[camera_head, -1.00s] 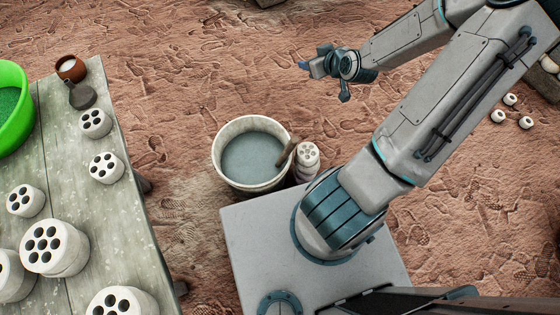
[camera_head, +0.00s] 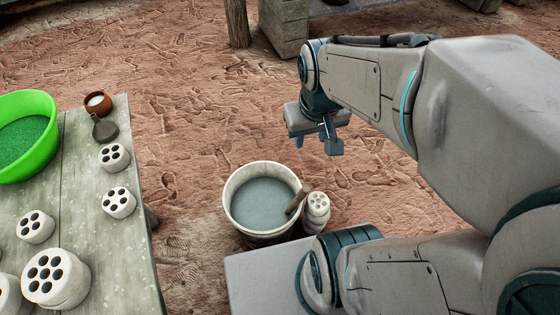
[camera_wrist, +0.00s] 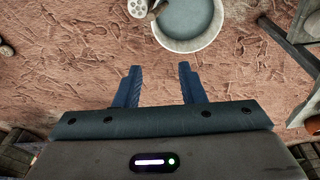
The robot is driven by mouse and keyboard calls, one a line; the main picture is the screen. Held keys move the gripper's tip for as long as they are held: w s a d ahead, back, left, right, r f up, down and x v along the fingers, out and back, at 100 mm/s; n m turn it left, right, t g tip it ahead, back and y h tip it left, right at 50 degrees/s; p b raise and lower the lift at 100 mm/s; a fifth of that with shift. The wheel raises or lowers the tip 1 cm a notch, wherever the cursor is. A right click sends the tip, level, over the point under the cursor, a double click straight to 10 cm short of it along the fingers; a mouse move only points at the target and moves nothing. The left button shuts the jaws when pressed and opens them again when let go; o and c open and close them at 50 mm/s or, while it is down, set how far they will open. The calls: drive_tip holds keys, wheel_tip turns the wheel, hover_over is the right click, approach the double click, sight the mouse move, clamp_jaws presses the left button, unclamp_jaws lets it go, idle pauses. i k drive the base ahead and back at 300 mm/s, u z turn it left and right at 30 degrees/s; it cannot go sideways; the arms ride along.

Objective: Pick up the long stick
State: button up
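A brown wooden stick (camera_head: 297,203) leans on the right rim of a white bucket (camera_head: 232,212) of grey liquid; its lower part is hidden. In the wrist view, part of the stick (camera_wrist: 156,8) shows at the top edge, by the bucket (camera_wrist: 187,46). My gripper (camera_head: 328,144) hangs above the ground, beyond and to the right of the bucket in the head view, apart from the stick. In the wrist view, the two blue fingers of my gripper (camera_wrist: 160,70) are spread with only ground between them.
Stacked perforated white cylinders (camera_head: 318,210) stand right beside the bucket and stick. A wooden table (camera_head: 85,180) at left holds a green basin (camera_head: 45,160), a small brown pot (camera_head: 98,102) and several perforated cylinders. A wooden post (camera_head: 237,22) stands at the back.

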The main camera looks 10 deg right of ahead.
sight(303, 191)
drive_tip(key=u, duration=1.45)
drive_tip(key=k, duration=1.55)
drive_tip(key=z, duration=1.05)
drive_tip(key=i, duration=1)
drive_tip(key=z, duration=0.05)
